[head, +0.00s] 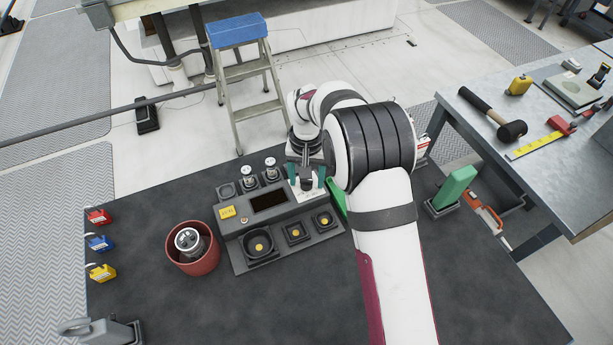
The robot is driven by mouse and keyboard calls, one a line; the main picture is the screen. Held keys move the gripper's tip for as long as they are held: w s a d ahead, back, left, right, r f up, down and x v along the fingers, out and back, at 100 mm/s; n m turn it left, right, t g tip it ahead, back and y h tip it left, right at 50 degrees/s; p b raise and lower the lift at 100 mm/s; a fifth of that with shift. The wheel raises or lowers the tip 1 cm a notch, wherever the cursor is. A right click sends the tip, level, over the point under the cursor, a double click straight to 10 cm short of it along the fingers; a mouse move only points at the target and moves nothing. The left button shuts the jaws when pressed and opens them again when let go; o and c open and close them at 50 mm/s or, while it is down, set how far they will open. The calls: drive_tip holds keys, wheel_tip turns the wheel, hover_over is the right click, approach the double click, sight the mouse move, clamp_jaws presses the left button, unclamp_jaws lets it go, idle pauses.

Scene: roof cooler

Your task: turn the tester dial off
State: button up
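The tester (268,222) is a grey box on the dark bench mat, with a dark, blank-looking display (269,201) and a yellow label. A pale panel (308,193) sits at its right end, under my gripper. My gripper (307,178) points down over that end, its two teal fingertips standing apart, one left and one right of a small grey shape that may be the dial. The dial's setting is hidden, and I cannot tell whether the fingers touch it.
Three square sockets with yellow centres line the tester's front. A red pot (192,256) holding a metal part stands left. Red, blue and yellow padlocks (101,243) lie at the left edge. A green block (455,188) stands right.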

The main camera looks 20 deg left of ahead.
drive_tip(key=shift+r, duration=0.1)
wheel_tip(320, 180, up, 16)
drive_tip(key=shift+f, duration=0.2)
idle(0.4)
drive_tip(key=s+d+r+m, duration=0.2)
drive_tip(key=s+d+r, duration=0.15)
drive_tip(key=d, duration=0.35)
drive_tip(key=s+d+r+m, duration=0.1)
drive_tip(key=s+d+r, duration=0.1)
drive_tip(key=s+d, duration=0.35)
drive_tip(key=s+d+f+m+y, duration=0.1)
drive_tip(key=s+d+f+m, duration=0.1)
drive_tip(key=s+d, duration=0.3)
drive_tip(key=s+d+f+m, duration=0.2)
drive_tip(key=s+d, duration=0.4)
drive_tip(key=s, duration=0.7)
drive_tip(key=shift+f+m+y, duration=0.25)
drive_tip(key=shift+m+y, duration=0.15)
drive_tip(key=shift+m, duration=0.3)
drive_tip(key=shift+d, duration=0.1)
